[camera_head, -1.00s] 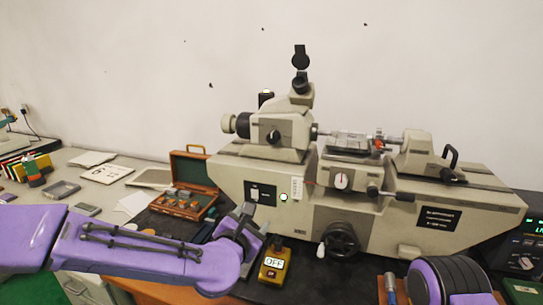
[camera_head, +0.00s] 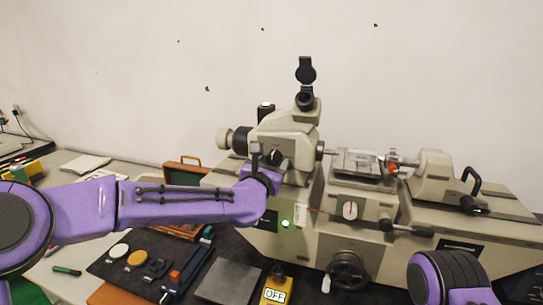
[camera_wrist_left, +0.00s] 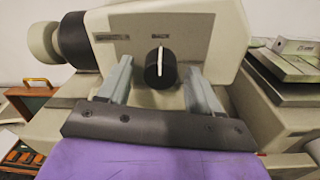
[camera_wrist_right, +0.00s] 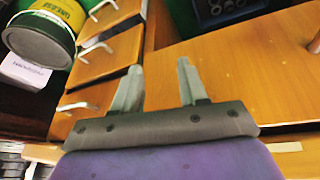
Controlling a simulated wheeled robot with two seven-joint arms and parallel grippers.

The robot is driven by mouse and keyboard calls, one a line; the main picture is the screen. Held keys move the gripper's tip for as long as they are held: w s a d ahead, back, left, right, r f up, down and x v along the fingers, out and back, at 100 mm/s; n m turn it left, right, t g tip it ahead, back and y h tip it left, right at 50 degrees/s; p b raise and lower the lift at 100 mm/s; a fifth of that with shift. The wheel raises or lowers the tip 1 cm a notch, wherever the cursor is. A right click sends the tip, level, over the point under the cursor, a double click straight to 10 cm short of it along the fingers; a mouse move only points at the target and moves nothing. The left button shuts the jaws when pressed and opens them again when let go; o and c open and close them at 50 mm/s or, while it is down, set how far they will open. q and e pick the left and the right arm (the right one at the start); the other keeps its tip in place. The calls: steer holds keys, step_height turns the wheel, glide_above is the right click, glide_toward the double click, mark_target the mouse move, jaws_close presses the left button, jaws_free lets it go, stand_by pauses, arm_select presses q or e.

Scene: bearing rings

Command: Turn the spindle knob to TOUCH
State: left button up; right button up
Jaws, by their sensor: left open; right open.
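The spindle knob (camera_head: 275,158), black with a white pointer line, is on the front of the grey machine's head block. My left gripper (camera_wrist_left: 159,78) is open, with one finger on each side of the knob and a visible gap on both sides. In the head view, my left gripper (camera_head: 265,160) partly covers the knob. My right gripper (camera_wrist_right: 158,75) is open and empty, facing wooden drawers in its wrist view; its fingers are outside the head view.
A green lamp (camera_head: 285,223) glows on the machine front. A handwheel (camera_head: 347,270) and a yellow box marked OFF (camera_head: 276,292) are below. A wooden case (camera_head: 185,170) is behind my left arm. A grease tin (camera_wrist_right: 45,30) shows near the drawers.

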arm_select(q)
steer(key=shift+w, duration=0.15)
steer(key=shift+s+a+r, duration=0.1)
steer(key=shift+s+r, duration=0.25)
steer(key=shift+s, duration=0.3)
steer(key=c, duration=1)
steer(key=shift+c, duration=0.2)
arm_select(e)
steer(key=shift+s+r, duration=0.15)
steer(key=shift+s, duration=0.15)
